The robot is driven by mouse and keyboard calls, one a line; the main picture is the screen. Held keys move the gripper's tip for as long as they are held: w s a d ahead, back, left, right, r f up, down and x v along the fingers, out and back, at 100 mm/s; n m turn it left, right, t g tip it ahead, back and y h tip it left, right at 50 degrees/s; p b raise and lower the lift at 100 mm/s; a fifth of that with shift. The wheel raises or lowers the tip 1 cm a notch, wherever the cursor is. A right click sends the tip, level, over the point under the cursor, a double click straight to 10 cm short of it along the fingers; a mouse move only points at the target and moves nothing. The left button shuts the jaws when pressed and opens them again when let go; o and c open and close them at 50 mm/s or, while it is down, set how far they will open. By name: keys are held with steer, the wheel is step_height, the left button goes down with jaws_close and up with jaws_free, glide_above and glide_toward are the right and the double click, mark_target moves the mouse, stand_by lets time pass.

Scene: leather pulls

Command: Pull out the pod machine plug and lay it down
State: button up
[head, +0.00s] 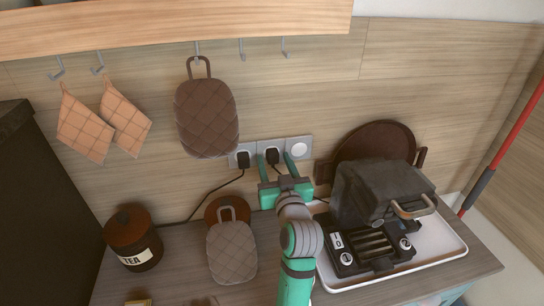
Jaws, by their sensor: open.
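Two black plugs sit in the white wall socket strip (258,150). My gripper hides much of the middle plug's cable. No pod machine is clearly recognisable, so I cannot tell which plug belongs to it.
A brown tea tin (133,238) stands left. A quilted pad (232,252) leans below the sockets. A white tray (459,248) on the right holds a dark hinged appliance (375,190). Another quilted pad (206,117) hangs above left. Bare counter (183,262) shows between tin and lower pad.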

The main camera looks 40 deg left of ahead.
steer(key=shift+w+a, duration=0.4)
steer(key=shift+d, duration=0.1)
stand_by(0.4)
steer(key=shift+s+a, duration=0.2)
steer(key=shift+w+d, duration=0.2)
steer(key=shift+c, duration=0.6)
